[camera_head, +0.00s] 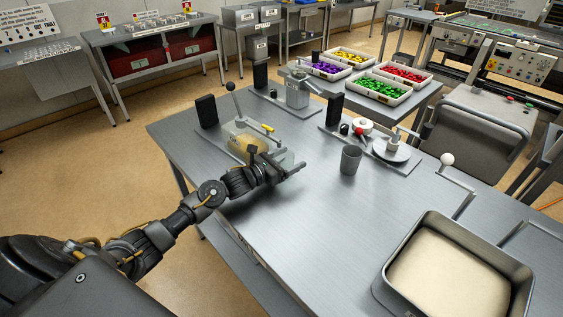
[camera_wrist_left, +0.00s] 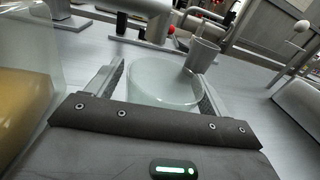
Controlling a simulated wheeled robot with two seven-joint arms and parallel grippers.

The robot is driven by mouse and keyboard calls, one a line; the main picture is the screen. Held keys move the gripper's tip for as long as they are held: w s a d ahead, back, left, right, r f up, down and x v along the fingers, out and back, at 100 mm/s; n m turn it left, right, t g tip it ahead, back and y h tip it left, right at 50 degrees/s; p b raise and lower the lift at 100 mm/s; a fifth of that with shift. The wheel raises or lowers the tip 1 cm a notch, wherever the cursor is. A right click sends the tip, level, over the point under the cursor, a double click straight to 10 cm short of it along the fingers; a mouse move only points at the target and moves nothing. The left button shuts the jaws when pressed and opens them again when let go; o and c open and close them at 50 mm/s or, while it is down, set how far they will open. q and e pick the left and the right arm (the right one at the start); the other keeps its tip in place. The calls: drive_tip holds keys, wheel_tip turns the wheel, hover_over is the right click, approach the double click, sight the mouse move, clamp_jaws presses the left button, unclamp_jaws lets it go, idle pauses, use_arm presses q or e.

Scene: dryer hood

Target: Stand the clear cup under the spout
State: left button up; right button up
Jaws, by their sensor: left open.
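The clear cup (camera_wrist_left: 165,86) is a pale, see-through vessel between the two fingers in the left wrist view. My left gripper (camera_wrist_left: 160,75) is open around it, with the fingers on either side; I cannot tell if either finger touches it. In the head view my left gripper (camera_head: 294,168) is low over the table's left part, and it and its glare make the cup hard to pick out. Beside it stands a clear-walled unit with yellowish contents (camera_head: 247,143), also at the left edge of the wrist view (camera_wrist_left: 22,92). I cannot clearly make out the spout. My right gripper is out of view.
A grey cup (camera_head: 350,161) stands right of my left gripper, beyond the clear cup in the wrist view (camera_wrist_left: 203,56). Small bench devices (camera_head: 297,91) and a white roll (camera_head: 362,126) stand behind. A deep tray (camera_head: 522,272) is front right.

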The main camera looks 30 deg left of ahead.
use_arm(q)
drive_tip(key=shift+s+a, duration=0.15)
drive_tip(key=shift+s, duration=0.1)
drive_tip(key=b+v, duration=0.3)
drive_tip(key=v, duration=0.7)
drive_tip(key=shift+s+a, duration=0.2)
drive_tip(key=shift+s, duration=0.1)
drive_tip(key=shift+s+a+r, duration=0.1)
drive_tip(key=shift+s+a, duration=0.1)
drive_tip(key=shift+s, duration=0.2)
